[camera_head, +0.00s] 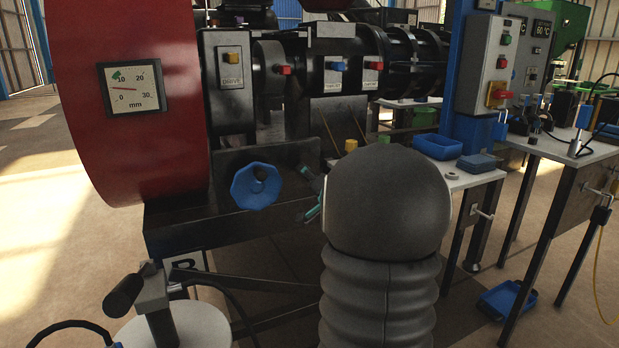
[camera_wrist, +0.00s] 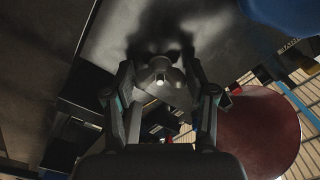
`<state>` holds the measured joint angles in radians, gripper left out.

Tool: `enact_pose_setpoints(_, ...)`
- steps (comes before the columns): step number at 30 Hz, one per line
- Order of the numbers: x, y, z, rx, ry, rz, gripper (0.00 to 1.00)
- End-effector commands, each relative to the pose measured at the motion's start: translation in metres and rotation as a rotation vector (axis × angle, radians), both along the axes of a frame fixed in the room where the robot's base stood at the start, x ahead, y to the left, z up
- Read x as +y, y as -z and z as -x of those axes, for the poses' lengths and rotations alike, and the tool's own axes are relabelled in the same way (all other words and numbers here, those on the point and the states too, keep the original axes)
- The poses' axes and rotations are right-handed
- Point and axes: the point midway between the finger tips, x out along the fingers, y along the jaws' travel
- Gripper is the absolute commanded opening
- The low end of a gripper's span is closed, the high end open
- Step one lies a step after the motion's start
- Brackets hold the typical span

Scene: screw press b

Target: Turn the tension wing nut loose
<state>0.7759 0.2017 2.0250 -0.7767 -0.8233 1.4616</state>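A pale metal part with a rounded, flared shape (camera_wrist: 160,76) shows in the wrist view, in front of a dark panel. It may be the tension wing nut, but its wings are not clear. My gripper (camera_wrist: 160,82) has its two dark fingers spread on either side of this part, and it looks open. I cannot tell whether a finger touches the part. In the head view my gripper (camera_head: 314,206) shows only as a teal-edged finger, right of the blue knob. My own arm hides the rest, and the wing nut cannot be made out there.
A blue faceted knob (camera_head: 256,186) sits on the machine front, close left of my gripper. A large red drum (camera_head: 130,160) carries a dial gauge (camera_head: 134,88) in mm. A side table with a blue tray (camera_head: 438,146) stands right. A white round stand (camera_head: 185,328) is lower left.

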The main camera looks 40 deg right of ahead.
Motion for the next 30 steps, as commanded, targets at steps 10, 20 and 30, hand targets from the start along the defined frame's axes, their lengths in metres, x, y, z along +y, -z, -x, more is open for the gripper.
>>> enact_pose_setpoints(10, 0.0011, 0.0005, -0.0004, 0.003, -0.001, 0.015, 0.21)
enact_pose_setpoints(20, 0.0001, 0.0023, -0.0003, 0.041, -0.001, 0.172, 0.21)
enact_pose_setpoints(30, -0.0007, 0.0029, 0.0002, 0.113, 0.0, 0.478, 0.21)
